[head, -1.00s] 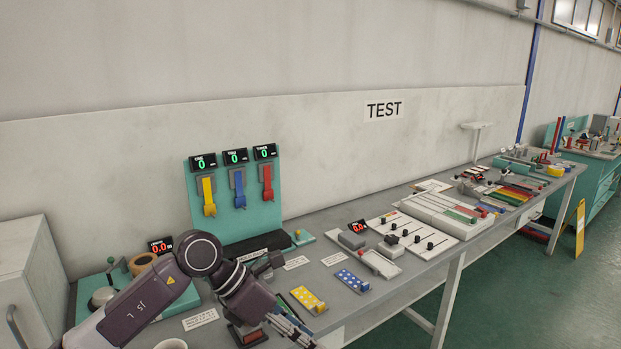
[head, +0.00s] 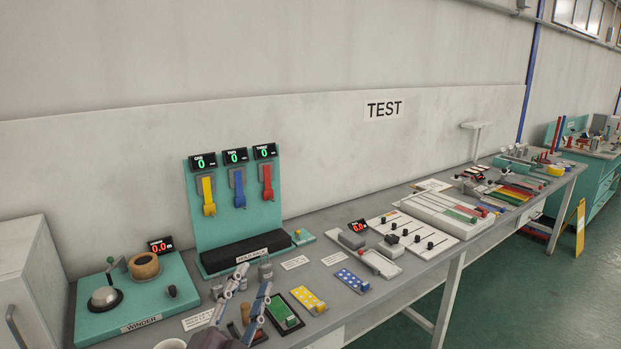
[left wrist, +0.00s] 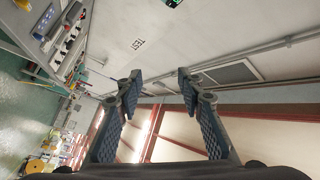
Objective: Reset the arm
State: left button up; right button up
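My left gripper (head: 253,281) is at the bottom of the head view, its two fingers pointing up above the front of the bench. In the left wrist view its fingers (left wrist: 159,77) stand apart with nothing between them, so it is open and empty. The teal winder base (head: 190,305) is left of it, with a tan tape roll (head: 144,266), a silver dome (head: 104,298) and a dark knob. My right gripper is not in view.
The bench (head: 330,258) runs right with many devices.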

pick_arm(q)
jog(key=s+a+f+n+g+y, duration=0.2)
jog(key=s+a+f+n+g, duration=0.15)
jog(key=f, duration=0.35)
jog(key=s+a+f+n+g+y, duration=0.1)
jog(key=s+a+f+n+g, duration=0.2)
jog(key=f, duration=0.4)
jog(key=s+a+f+n+g+y, duration=0.2)
jog(key=s+a+f, duration=0.15)
jog(key=f, duration=0.35)
jog(key=s+f+n+g+h, duration=0.1)
jog(key=s+f+g, duration=0.4)
jog(key=s, duration=0.6)
jog(key=s+f+n+g, duration=0.1)
jog(key=s+f+g, duration=0.2)
jog(key=s+f, duration=0.6)
jog(key=s+f+g, duration=0.2)
jog(key=s+f, duration=0.1)
jog(key=f, duration=2)
jog(key=s+a+f, duration=0.2)
jog(key=s+f, duration=1.4)
jog(key=s, duration=0.1)
jog(key=shift+s+a+f+g, duration=0.2)
jog(key=shift+s+g, duration=0.05)
jog(key=shift+g, duration=0.1)
